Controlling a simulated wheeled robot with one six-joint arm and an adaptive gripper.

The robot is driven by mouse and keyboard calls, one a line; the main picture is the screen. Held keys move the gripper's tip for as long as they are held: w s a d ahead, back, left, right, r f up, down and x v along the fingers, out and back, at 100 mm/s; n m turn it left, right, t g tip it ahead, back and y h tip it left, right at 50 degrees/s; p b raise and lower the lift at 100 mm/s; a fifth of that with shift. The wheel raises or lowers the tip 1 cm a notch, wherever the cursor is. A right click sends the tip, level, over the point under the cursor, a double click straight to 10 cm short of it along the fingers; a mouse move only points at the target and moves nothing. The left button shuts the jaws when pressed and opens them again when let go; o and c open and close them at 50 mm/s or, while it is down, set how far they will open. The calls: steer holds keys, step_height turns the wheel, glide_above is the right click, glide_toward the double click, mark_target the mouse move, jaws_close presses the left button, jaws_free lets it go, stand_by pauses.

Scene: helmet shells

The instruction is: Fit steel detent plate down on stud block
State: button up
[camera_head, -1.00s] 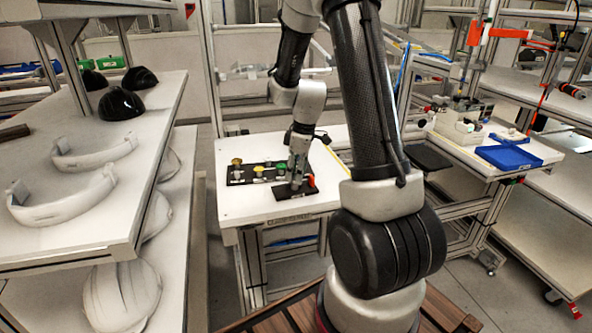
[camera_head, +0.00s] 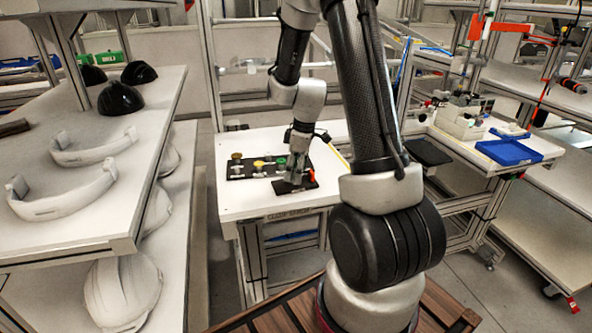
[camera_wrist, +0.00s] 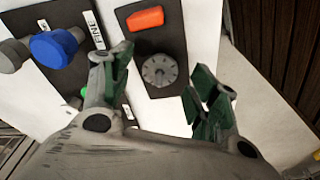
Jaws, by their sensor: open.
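My gripper (camera_wrist: 160,95) is open, with green-padded fingers on either side in the wrist view. Between and beyond the fingertips is a round grey metal disc (camera_wrist: 159,71) with marks around its face, which looks like the steel detent plate. It sits on a small black base (camera_wrist: 163,38), and the fingers appear clear of it. I cannot make out the stud block separately under or around the disc.
An orange-red block (camera_wrist: 145,18) is on the same base. A black panel (camera_head: 240,171) with several coloured knobs stands close by; the wrist view shows its blue knob (camera_wrist: 54,47). The white table's (camera_head: 245,203) front left is clear. Shelves with helmet shells (camera_head: 121,98) stand left.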

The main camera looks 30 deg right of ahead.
mark_target(302, 184)
step_height(302, 184, up, 12)
steer(key=s+d, duration=0.1)
steer(key=shift+d+f, duration=0.15)
steer(key=shift+s, duration=0.1)
stand_by(0.5)
steer(key=s+a+r+m+t, duration=0.1)
steer(key=s+a+r+m, duration=0.1)
steer(key=s, duration=0.5)
steer(key=s+a+r+m+t+h, duration=0.1)
steer(key=s+a+r+m, duration=0.1)
steer(key=s+r+m, duration=0.2)
steer(key=s+a+r+m+t, duration=0.1)
steer(key=s+r, duration=0.4)
steer(key=s, duration=0.6)
steer(key=shift+a+r+m, duration=0.15)
steer(key=shift+a+m, duration=0.75)
steer(key=shift+m, duration=0.2)
